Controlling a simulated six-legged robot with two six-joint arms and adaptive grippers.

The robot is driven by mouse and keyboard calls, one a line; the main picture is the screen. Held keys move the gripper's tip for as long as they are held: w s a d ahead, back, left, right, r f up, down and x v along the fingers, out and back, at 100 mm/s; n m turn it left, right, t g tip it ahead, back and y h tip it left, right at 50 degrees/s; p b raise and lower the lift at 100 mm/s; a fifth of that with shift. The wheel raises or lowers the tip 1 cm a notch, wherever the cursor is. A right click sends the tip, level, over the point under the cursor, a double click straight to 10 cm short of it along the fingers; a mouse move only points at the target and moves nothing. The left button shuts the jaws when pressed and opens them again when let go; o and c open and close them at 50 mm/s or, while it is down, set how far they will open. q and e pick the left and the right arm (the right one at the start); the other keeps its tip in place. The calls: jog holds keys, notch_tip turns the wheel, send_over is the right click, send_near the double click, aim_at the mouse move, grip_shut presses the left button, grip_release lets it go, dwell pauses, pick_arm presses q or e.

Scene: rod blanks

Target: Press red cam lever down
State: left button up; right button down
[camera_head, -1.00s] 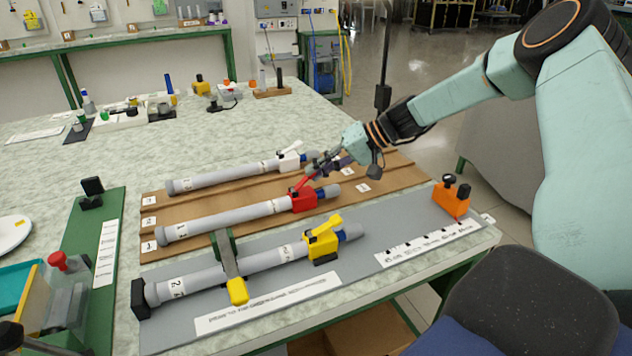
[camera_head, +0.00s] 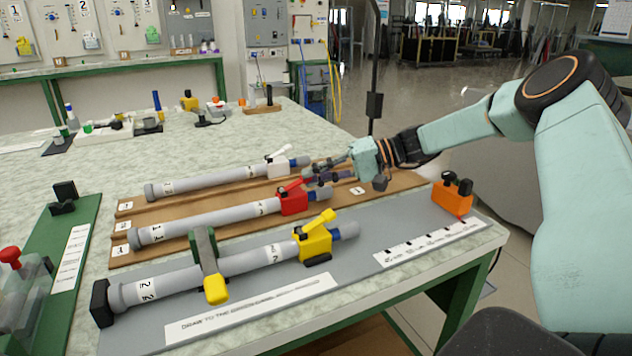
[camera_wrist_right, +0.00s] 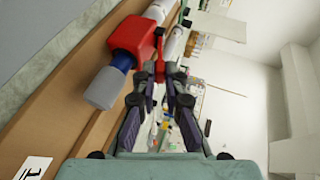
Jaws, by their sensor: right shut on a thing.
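The red cam lever (camera_head: 293,184) sits on the red clamp (camera_head: 292,203) around the middle grey rod (camera_head: 210,222). It rises at a shallow slant from the clamp toward my right gripper (camera_head: 309,178). My right gripper is shut on the lever's end. In the right wrist view the gripper (camera_wrist_right: 160,76) has a strip of the red lever (camera_wrist_right: 160,66) between its fingertips, beside the red clamp body (camera_wrist_right: 133,37). The fingers partly hide the lever's tip. My left gripper is not in view.
A rod with a white clamp (camera_head: 279,169) lies behind. A rod with a yellow clamp (camera_head: 314,243) lies in front, under a green and yellow hold-down (camera_head: 207,262). An orange block (camera_head: 452,199) stands at right on the grey board (camera_head: 385,240).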

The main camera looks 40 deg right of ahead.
dwell(0.5)
jog(key=c, duration=1.4)
grip_release()
jog(key=v, duration=1.2)
